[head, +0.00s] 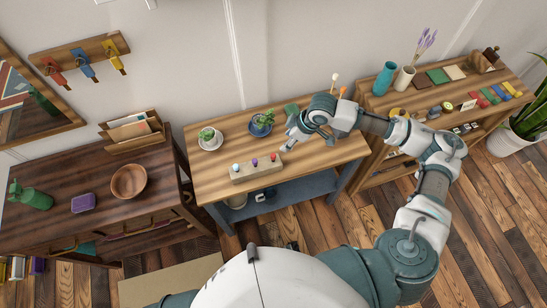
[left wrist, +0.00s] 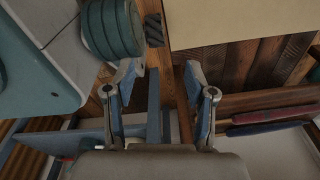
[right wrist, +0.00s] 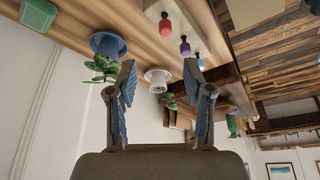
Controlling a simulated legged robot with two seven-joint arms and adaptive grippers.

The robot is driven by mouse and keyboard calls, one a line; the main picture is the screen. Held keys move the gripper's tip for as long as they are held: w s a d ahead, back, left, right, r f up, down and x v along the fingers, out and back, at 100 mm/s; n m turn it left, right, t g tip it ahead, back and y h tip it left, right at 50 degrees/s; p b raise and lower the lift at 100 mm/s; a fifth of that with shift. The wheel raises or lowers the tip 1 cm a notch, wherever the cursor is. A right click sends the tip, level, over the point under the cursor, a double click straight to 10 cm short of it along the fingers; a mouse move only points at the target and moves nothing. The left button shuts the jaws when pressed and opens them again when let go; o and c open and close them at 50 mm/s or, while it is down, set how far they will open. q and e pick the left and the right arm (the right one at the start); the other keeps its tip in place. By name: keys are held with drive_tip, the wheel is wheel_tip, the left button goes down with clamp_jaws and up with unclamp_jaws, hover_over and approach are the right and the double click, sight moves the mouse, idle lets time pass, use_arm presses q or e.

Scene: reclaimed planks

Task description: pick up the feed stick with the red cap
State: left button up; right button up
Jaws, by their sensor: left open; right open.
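The feed stick with the red cap (head: 274,159) stands at the right end of a pale wooden block (head: 255,174) on the middle table. My right gripper (head: 288,144) is open and empty, a little behind and right of the red cap. In the right wrist view the red cap (right wrist: 165,27) shows beyond the open fingers (right wrist: 160,75), apart from them.
A blue-potted plant (head: 262,122) and a white-potted plant (head: 210,139) stand behind the block. A green block (head: 291,109) lies near my right gripper. The table (head: 330,157) is clear to the block's right. A cabinet with a wooden bowl (head: 128,181) stands left.

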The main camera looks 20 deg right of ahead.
hover_over(274, 155)
drive_tip(key=d, duration=0.2)
wheel_tip(274, 155, down, 7)
drive_tip(key=shift+s+r+b, duration=0.1)
drive_tip(key=shift+s+b, duration=0.05)
drive_tip(key=shift+b, duration=0.25)
drive_tip(key=x, duration=0.3)
drive_tip(key=s+x, duration=0.1)
drive_tip(key=x, duration=0.1)
drive_tip(key=shift+w+a+f+b, duration=0.1)
drive_tip(key=shift+a+f+b, duration=0.1)
drive_tip(key=shift+f+b, duration=0.2)
drive_tip(key=shift+w+a+f, duration=0.1)
drive_tip(key=shift+f, duration=0.15)
use_arm(q)
drive_tip(key=w, duration=0.1)
drive_tip(key=w+r, duration=0.2)
drive_tip(key=w, duration=0.1)
drive_tip(key=shift+d, duration=0.3)
use_arm(e)
drive_tip(key=c, duration=0.9)
